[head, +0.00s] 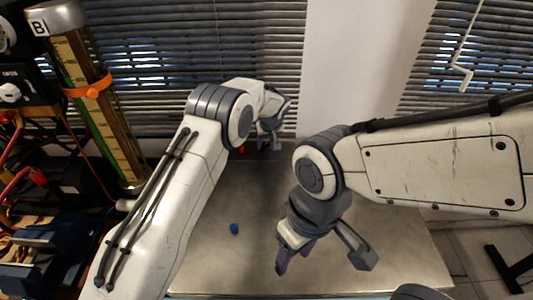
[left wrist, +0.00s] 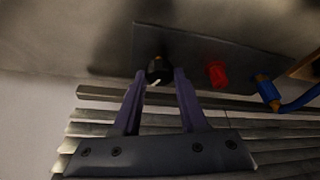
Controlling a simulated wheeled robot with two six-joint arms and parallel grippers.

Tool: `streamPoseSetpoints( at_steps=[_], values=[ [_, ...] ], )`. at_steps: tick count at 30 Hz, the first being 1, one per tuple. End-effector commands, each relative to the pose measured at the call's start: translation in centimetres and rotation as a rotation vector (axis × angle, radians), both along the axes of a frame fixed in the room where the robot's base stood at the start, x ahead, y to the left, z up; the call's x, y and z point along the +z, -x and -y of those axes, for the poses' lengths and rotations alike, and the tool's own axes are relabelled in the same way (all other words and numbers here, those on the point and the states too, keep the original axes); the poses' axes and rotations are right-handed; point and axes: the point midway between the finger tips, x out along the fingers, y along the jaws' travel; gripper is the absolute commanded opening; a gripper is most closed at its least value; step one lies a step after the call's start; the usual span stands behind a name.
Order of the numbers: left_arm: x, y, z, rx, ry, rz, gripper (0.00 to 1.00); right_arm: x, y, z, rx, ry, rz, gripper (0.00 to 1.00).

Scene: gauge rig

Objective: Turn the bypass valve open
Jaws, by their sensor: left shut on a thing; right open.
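A small black knob (left wrist: 159,68) with a white pointer mark sits on a dark plate (left wrist: 205,50) in the left wrist view. I cannot read a label that names it as the bypass valve. My left gripper (left wrist: 157,76) has its two purple fingers on either side of the knob and is shut on it. In the head view my left gripper (head: 270,141) is at the back of the metal table, and the knob is hidden there. My right gripper (head: 293,254) is open and empty above the table, pointing down.
A red knob (left wrist: 217,74) and a blue fitting (left wrist: 266,90) with a blue hose sit beside the black knob. A small blue ball-like thing (head: 234,229) lies on the table (head: 215,260). A gauge column (head: 85,90) with an orange clamp stands at left. Window blinds are behind.

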Motion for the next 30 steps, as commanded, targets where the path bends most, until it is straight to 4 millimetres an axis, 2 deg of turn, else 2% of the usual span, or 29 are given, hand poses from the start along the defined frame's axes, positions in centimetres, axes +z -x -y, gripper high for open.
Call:
streamPoseSetpoints(
  at_steps=[1,7,18,30],
  values=[
    [-0.6,0.0,0.2,0.042,0.001,0.000,0.00,-1.3,0.0,0.0,0.000,0.000,0.000,0.56],
    [-0.3,-0.1,0.3,0.215,0.002,0.000,0.00,-2.6,0.0,0.0,0.000,0.000,0.000,0.56],
    [-0.1,0.0,0.4,0.428,0.003,-0.003,0.00,-3.0,0.0,0.0,0.000,0.000,0.000,0.56],
    [0.0,0.0,0.4,0.489,0.003,-0.003,0.00,-3.1,0.0,0.0,0.000,0.000,0.000,0.56]
  ],
)
